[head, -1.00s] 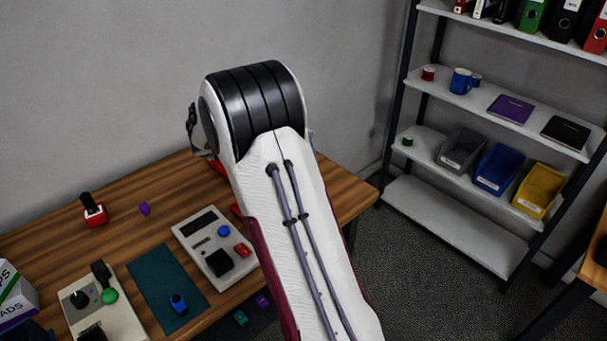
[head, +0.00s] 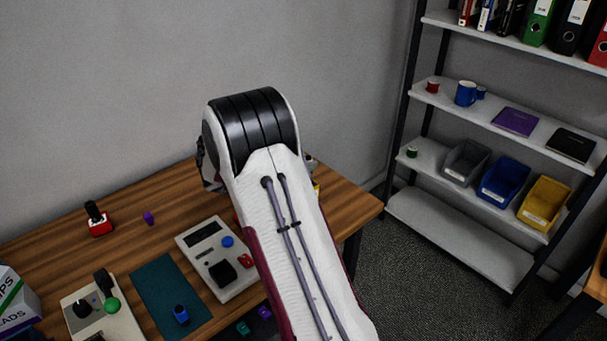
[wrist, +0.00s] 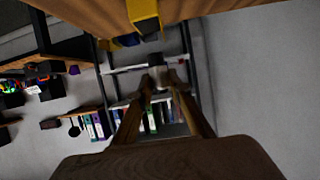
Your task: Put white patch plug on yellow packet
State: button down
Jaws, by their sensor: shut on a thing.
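My gripper (wrist: 160,82) is shut on a small pale piece, seemingly the white patch plug (wrist: 156,60), in the wrist view. Its lower part between the fingertips is dark and hard to make out. The yellow packet (wrist: 143,10) lies at the table edge at the top of the wrist view, apart from the held plug. In the head view only a sliver of the yellow packet (head: 317,189) shows to the right of my arm. My arm hides the gripper there.
The wooden table (head: 345,200) carries a grey button box (head: 205,242), a joystick box (head: 85,312), a teal mat (head: 160,285), a red-based joystick (head: 98,222) and a small purple plug (head: 149,218). A shelf (head: 470,240) with bins stands right, beyond a floor gap.

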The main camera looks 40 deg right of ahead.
jog(key=shift+f, duration=0.1)
jog(key=shift+f, duration=1.75)
jog(key=shift+f, duration=0.2)
jog(key=c, duration=1.9)
grip_release()
jog(key=shift+r, duration=0.1)
jog(key=shift+r, duration=0.15)
jog(key=v, duration=1.2)
